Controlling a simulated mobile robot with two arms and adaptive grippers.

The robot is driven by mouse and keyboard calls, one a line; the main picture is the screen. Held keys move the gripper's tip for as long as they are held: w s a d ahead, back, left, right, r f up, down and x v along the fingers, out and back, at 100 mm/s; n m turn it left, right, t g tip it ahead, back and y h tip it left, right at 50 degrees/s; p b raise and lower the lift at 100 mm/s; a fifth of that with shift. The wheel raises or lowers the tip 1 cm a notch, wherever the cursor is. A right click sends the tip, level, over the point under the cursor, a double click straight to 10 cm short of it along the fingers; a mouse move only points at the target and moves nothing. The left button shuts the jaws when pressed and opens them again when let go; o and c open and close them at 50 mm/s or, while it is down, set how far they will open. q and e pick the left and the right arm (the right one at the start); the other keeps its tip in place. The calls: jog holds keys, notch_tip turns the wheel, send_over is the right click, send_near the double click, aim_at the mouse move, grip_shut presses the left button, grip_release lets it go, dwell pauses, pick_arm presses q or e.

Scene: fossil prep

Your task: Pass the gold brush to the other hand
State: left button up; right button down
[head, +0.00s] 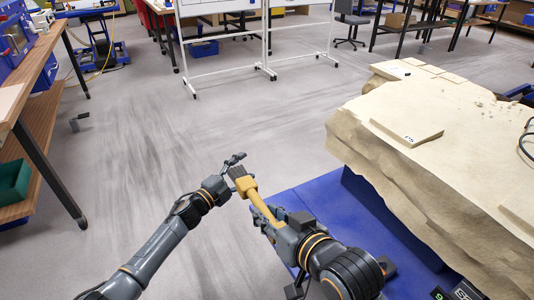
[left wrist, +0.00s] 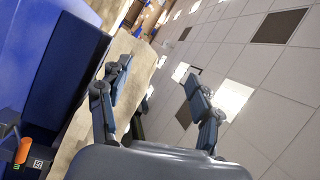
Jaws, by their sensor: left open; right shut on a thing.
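The gold brush (head: 251,190) has a yellow-gold handle and dark bristles (head: 237,171), and it tilts up toward the upper left. My right gripper (head: 262,211) is shut on the handle's lower part and hides that end. My left gripper (head: 236,164) is open at the bristle end, close beside the brush; I cannot tell whether it touches. In the left wrist view its fingers (left wrist: 157,72) stand apart, and I cannot make out the brush between them.
A large pale rock slab (head: 440,150) on a blue base (head: 375,210) fills the right side. A wooden bench (head: 38,90) stands at the left. Whiteboards on a wheeled frame (head: 230,70) stand at the back. The grey floor between is clear.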

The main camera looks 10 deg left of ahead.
pick_arm(q)
jog(key=d+r+m+g+h, duration=0.2)
jog(key=d+r+m+h, duration=0.15)
jog(key=r+m, duration=0.45)
jog(key=d+r+m+g+h, duration=0.2)
jog(key=d+r+m+h, duration=0.15)
jog(key=r, duration=0.85)
jog(key=s+d+r+m+g+h, duration=0.1)
jog(key=s+d+r+m+g, duration=0.7)
jog(key=r+m, duration=0.3)
jog(key=s+d+f+m+g+y, duration=0.2)
jog(key=s+d+m+g+y, duration=0.2)
jog(key=s+d+m, duration=0.35)
jog(key=m+t+y, duration=0.4)
jog(key=m+y, duration=1)
jog(key=y, duration=0.3)
send_near(254, 187)
jog(key=x, duration=0.8)
jog(key=shift+w+f, duration=0.15)
jog(key=shift+f, duration=0.1)
